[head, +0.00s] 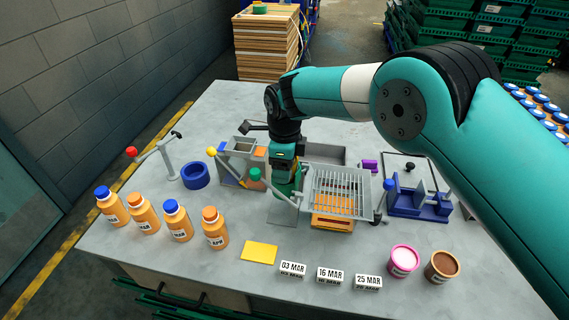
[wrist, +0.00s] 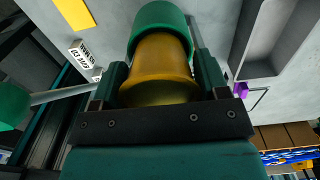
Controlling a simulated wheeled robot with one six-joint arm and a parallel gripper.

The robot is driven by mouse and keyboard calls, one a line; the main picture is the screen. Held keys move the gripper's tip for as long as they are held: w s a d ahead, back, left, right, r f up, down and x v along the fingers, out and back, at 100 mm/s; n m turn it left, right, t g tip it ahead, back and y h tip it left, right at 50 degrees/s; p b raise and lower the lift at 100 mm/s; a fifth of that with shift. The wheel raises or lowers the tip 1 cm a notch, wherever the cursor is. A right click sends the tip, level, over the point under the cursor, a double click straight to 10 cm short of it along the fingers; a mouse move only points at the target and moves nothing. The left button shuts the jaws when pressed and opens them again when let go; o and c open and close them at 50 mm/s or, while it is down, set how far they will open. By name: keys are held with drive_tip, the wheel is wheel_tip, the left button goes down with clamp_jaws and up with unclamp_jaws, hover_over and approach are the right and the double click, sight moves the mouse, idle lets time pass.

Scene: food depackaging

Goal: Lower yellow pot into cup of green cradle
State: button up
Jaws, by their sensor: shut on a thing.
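My gripper (head: 283,160) points down over the green cradle (head: 288,187) near the middle of the table. In the wrist view my gripper (wrist: 160,78) is shut on the yellow pot (wrist: 160,72), one finger on each side. The pot's far end meets the rim of the cradle's green cup (wrist: 160,17) and appears to be partly inside it. How deep it sits cannot be told. In the head view the pot is hidden by my gripper and the cradle.
A green-knobbed lever (head: 255,174) stands close left of the cradle, and a wire rack (head: 342,190) close right. A yellow card (head: 259,252) and date blocks lie in front. Several orange bottles (head: 176,221) stand at left. A blue ring (head: 195,175) lies behind them.

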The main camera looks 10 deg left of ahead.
drive_tip(key=shift+f+b, duration=0.45)
drive_tip(key=shift+f, duration=0.25)
idle(0.6)
drive_tip(key=o, duration=1.1)
drive_tip(key=shift+c, duration=0.2)
wheel_tip(320, 180, up, 16)
drive_tip(key=b, duration=0.4)
drive_tip(key=d+r+n, duration=0.5)
drive_tip(key=d, duration=0.2)
drive_tip(key=s+d+n+y+b, duration=0.2)
drive_tip(key=s+d+n, duration=0.6)
drive_tip(key=d, duration=0.3)
drive_tip(key=s+d+f+n, duration=0.1)
drive_tip(key=s+d+n, duration=0.2)
drive_tip(key=s, duration=0.3)
drive_tip(key=s+d+f+n+y, duration=0.1)
drive_tip(key=s+d+f+n, duration=0.1)
drive_tip(key=s+n, duration=0.3)
drive_tip(key=s+d+f+n+y, duration=0.1)
drive_tip(key=s+d+n, duration=0.2)
drive_tip(key=s, duration=0.6)
drive_tip(key=shift+d+f+n, duration=0.35)
drive_tip(key=shift+d+n, duration=0.05)
drive_tip(key=shift+d, duration=0.2)
